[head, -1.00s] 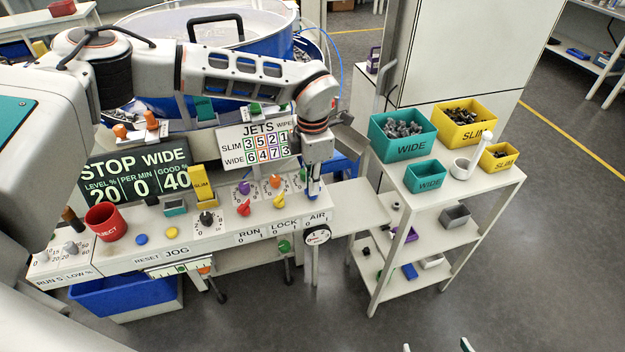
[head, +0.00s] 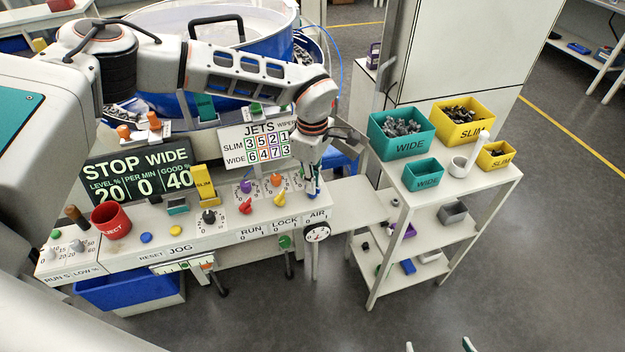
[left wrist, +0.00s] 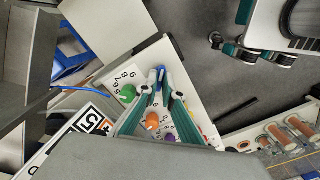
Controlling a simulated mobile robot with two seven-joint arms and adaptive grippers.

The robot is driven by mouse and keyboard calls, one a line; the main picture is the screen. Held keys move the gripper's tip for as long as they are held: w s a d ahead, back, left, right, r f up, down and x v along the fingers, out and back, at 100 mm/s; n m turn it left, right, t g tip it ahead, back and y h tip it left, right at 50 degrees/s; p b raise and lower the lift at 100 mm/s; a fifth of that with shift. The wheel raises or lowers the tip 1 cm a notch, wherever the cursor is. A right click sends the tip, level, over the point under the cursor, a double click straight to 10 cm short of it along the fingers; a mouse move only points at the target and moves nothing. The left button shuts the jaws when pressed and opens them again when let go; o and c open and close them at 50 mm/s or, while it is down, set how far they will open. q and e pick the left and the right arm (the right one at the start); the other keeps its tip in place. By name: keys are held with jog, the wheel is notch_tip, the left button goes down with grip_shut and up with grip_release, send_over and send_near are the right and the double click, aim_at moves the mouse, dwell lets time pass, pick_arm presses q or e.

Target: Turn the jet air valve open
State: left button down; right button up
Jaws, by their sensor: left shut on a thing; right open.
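The jet air valve has a blue handle (left wrist: 160,74), seen between the fingertips in the left wrist view, at the right end of the console (head: 205,248) above the AIR label (head: 318,216). My left gripper (head: 313,187) points down at it and is shut on this handle. The gripper mostly hides the valve in the head view, so its exact angle is hard to read. A round gauge (head: 317,232) sits just below the label. Only the fingertips of my right gripper (head: 439,346) show at the bottom edge; it is open and apart from everything.
A JETS board (head: 258,143) rises behind. A shelf cart (head: 460,195) with bins stands at right. The floor in front is clear.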

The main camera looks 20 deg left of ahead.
pick_arm(q)
jog(key=shift+r+m, duration=0.15)
jog(key=shift+m, duration=0.15)
dwell(0.4)
jog(key=c, duration=2.2)
grip_release()
notch_tip(320, 180, up, 12)
jog(key=shift+f, duration=0.1)
